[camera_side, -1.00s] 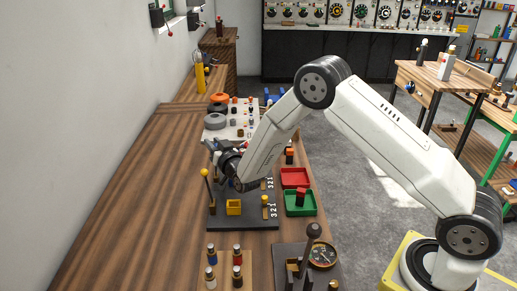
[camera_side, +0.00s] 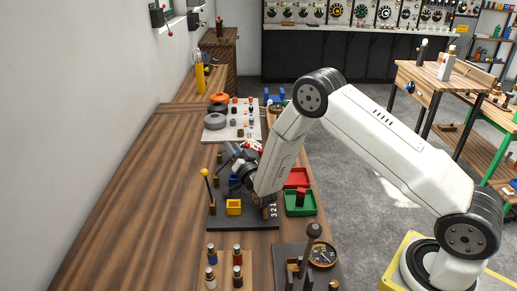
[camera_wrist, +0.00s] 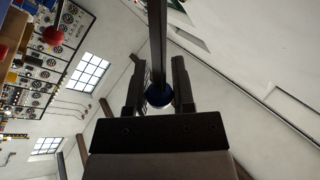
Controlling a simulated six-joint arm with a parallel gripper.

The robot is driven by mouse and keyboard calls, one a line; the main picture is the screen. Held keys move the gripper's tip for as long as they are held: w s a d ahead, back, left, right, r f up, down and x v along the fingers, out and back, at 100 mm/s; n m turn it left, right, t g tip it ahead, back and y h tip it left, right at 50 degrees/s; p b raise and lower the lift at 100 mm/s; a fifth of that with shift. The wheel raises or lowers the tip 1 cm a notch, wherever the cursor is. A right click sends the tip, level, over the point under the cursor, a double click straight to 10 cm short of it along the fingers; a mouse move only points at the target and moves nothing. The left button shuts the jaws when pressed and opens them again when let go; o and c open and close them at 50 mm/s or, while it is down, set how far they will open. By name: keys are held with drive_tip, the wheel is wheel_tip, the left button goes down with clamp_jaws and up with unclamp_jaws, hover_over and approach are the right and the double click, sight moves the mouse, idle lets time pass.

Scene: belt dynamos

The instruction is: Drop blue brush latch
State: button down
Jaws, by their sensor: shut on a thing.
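In the wrist view, my gripper (camera_wrist: 158,80) is shut on the blue latch knob (camera_wrist: 159,96), a dark blue ball between the two black fingers. A dark latch bar (camera_wrist: 157,35) runs from the ball up to the picture's top edge. In the side view, my gripper (camera_side: 236,152) is over the far part of the dark dynamo plate (camera_side: 232,222) and points up and left. A blue box (camera_side: 233,181) shows just left of my wrist; the blue knob cannot be made out there. The plate's far part is partly hidden by my arm.
A yellow-knobbed lever (camera_side: 205,173) stands upright at the plate's left edge, near a yellow box (camera_side: 234,207). A red-knobbed lever (camera_wrist: 52,36) shows in the wrist view. Red (camera_side: 297,178) and green (camera_side: 300,205) trays lie to the right. Table at left is clear.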

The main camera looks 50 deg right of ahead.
drive_tip(key=shift+d, duration=0.2)
drive_tip(key=shift+c, duration=2.2)
unclamp_jaws()
drive_tip(key=shift+a, duration=0.1)
drive_tip(key=s+r, duration=1.3)
drive_tip(key=s, duration=0.1)
drive_tip(key=shift+a, duration=0.35)
